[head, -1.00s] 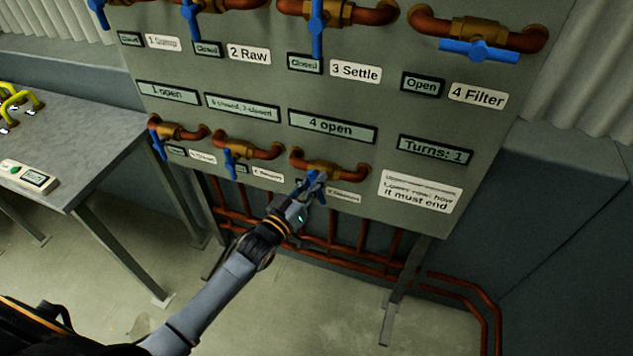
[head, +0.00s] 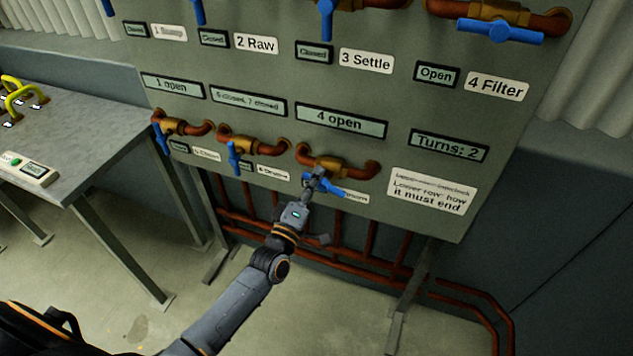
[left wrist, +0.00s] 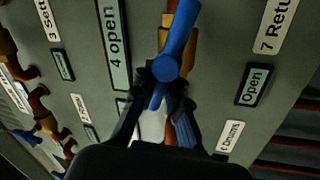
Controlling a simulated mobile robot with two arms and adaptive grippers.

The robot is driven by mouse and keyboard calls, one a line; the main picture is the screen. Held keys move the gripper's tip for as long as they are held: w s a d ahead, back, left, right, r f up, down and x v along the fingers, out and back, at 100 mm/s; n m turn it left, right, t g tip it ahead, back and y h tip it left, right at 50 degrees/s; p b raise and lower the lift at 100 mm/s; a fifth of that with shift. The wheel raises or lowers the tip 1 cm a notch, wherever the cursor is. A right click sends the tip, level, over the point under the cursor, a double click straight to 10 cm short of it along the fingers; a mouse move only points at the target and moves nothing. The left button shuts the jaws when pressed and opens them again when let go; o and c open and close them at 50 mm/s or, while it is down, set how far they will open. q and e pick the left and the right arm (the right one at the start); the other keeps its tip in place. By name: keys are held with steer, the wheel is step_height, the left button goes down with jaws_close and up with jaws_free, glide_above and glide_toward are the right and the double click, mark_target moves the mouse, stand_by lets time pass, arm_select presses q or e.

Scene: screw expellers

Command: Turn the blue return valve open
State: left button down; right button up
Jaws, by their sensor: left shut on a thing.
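The blue return valve handle (head: 332,188) is on the right-hand valve of the lower row. It lies roughly along its copper pipe (head: 365,170). My left gripper (head: 315,182) reaches up from below and is shut on the handle, hiding part of it. In the left wrist view the handle (left wrist: 178,45) runs lengthwise along the pipe, with my fingers (left wrist: 163,85) around its near end. The valve's label (left wrist: 277,25) begins "7 Retu", and its small display (left wrist: 255,84) reads "Open". My right gripper is not in view.
The grey panel carries other blue-handled valves, including the 4 Filter handle (head: 500,31) above. The turns display (head: 449,146) reads "Turns: 2". A table (head: 85,135) stands at left. Copper pipes (head: 340,262) run below the panel, above open floor.

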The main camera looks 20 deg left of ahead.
arm_select(q)
steer(key=shift+f+n+y+b, duration=0.3)
steer(key=shift+n+y, duration=0.15)
steer(key=shift+n, duration=0.65)
steer(key=shift+f+n+y+b, duration=0.3)
steer(key=shift+n+y, duration=0.15)
steer(key=shift+n, duration=0.65)
steer(key=c, duration=1.3)
jaws_free()
steer(key=shift+s, duration=0.1)
steer(key=shift+c, duration=0.2)
steer(key=shift+r, duration=0.15)
steer(key=shift+s, duration=0.1)
steer(key=v, duration=1.1)
steer(key=shift+s+f, duration=0.3)
steer(key=shift+s, duration=0.05)
steer(key=shift+f, duration=0.1)
